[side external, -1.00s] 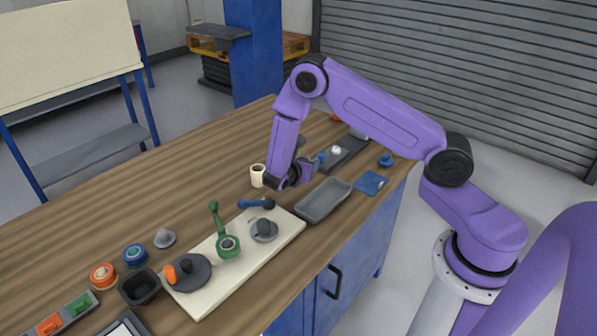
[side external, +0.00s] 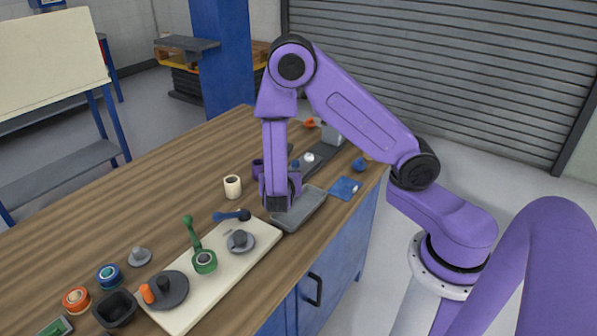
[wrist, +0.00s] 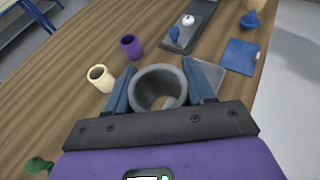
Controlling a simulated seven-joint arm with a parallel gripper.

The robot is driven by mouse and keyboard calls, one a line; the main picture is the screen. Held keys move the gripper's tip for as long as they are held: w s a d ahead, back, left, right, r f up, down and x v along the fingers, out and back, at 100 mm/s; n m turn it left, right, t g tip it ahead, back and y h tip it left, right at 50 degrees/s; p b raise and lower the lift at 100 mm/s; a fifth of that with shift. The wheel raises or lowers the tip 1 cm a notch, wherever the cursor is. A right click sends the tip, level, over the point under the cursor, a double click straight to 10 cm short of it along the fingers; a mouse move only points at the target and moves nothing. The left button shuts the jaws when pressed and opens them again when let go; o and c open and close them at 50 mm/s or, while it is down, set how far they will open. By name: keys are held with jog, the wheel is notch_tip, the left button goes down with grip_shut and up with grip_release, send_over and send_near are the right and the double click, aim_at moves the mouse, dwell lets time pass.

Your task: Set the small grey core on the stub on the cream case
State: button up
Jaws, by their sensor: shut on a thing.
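My gripper (wrist: 158,76) is shut on the small grey core (wrist: 160,88), a hollow open-topped cylinder between its two blue-grey fingers in the wrist view. In the side external view my gripper (side external: 278,205) points down above the grey tray, right of the cream case; the core cannot be made out there. The cream case (side external: 222,282) is a long flat slab. On it are a grey disc with an upright stub (side external: 239,239), a green ring with a raised lever (side external: 203,260), and a dark disc with a knob and orange piece (side external: 164,289).
The grey tray (side external: 312,205) lies right of the case. A cream cylinder (side external: 232,186) and a purple one (wrist: 132,46) stand behind. A blue-handled piece (side external: 231,215) lies by the case's far edge. A black bowl and coloured rolls sit at front left.

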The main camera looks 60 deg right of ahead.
jog(key=w+a+n+t+y, duration=0.1)
jog(key=a+n+y, duration=0.1)
jog(key=a, duration=0.2)
jog(key=w+a+f+n+t+y, duration=0.1)
jog(key=w+a+n+t+y, duration=0.1)
jog(key=a, duration=0.3)
jog(key=w+a+n+t+y, duration=0.1)
jog(key=a+n+t+y, duration=0.1)
jog(key=a+n+y, duration=0.2)
jog(key=shift+w+a+f, duration=0.15)
jog(key=shift+a+f, duration=0.05)
jog(key=shift+a, duration=0.5)
jog(key=shift+f, duration=3.7)
jog(key=o, duration=1.1)
